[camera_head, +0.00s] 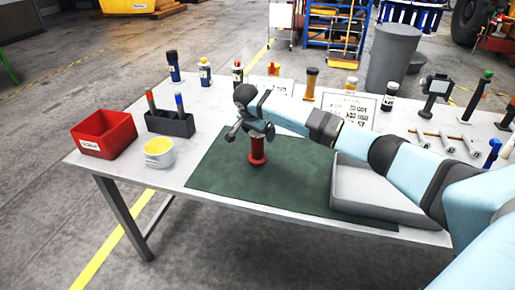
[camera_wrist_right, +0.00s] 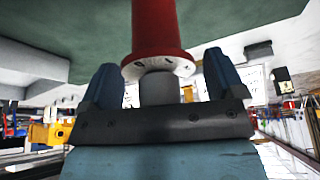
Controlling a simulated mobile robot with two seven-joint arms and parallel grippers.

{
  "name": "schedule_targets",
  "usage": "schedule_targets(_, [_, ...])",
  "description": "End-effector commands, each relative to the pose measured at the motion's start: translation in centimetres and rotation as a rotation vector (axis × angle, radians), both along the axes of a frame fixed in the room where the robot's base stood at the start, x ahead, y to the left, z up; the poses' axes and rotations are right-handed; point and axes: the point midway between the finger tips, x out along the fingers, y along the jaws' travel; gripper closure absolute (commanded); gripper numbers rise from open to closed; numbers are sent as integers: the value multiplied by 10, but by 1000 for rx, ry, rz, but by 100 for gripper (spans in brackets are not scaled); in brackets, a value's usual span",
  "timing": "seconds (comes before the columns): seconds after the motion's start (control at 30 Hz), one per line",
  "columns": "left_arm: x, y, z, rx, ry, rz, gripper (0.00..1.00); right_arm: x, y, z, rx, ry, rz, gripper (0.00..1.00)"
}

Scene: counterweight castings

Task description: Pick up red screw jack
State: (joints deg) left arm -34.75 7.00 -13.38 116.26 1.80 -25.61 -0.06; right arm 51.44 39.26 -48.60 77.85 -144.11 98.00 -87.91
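The red screw jack (camera_head: 258,152) stands upright on the dark green mat (camera_head: 215,165). It also shows in the right wrist view (camera_wrist_right: 158,32), where its red body, its collar with small holes and its grey stem (camera_wrist_right: 160,88) are seen. My right gripper (camera_head: 252,131) is at the top of the jack in the head view. In the right wrist view my right gripper (camera_wrist_right: 163,82) has its two fingers apart, one on each side of the grey stem, with gaps showing on both sides. My left gripper is not in view.
A grey block-like tray (camera_head: 370,192) lies right of the jack, under my right arm. A red bin (camera_head: 103,136), a white tub with yellow contents (camera_head: 159,153) and a dark holder (camera_head: 170,123) stand at left. Several bottles line the back. The mat's left part is clear.

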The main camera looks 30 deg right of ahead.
Motion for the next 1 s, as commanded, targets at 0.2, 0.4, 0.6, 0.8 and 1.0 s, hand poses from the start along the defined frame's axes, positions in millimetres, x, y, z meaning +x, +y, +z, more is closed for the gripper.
schedule_targets(0.2, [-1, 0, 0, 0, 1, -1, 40, 0, 0, 0, 0, 0, 0, 63])
schedule_targets(0.4, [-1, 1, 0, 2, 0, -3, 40, 0, 0, 2, 0, -2, 0, 100])
schedule_targets(0.6, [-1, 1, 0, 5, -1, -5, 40, 0, 0, 2, 0, -2, 0, 100])
schedule_targets(0.8, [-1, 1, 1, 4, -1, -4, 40, 1, 0, 12, 1, -5, 0, 100])
schedule_targets(1.0, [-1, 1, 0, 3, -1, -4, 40, 1, 0, 42, 0, -7, 0, 100])
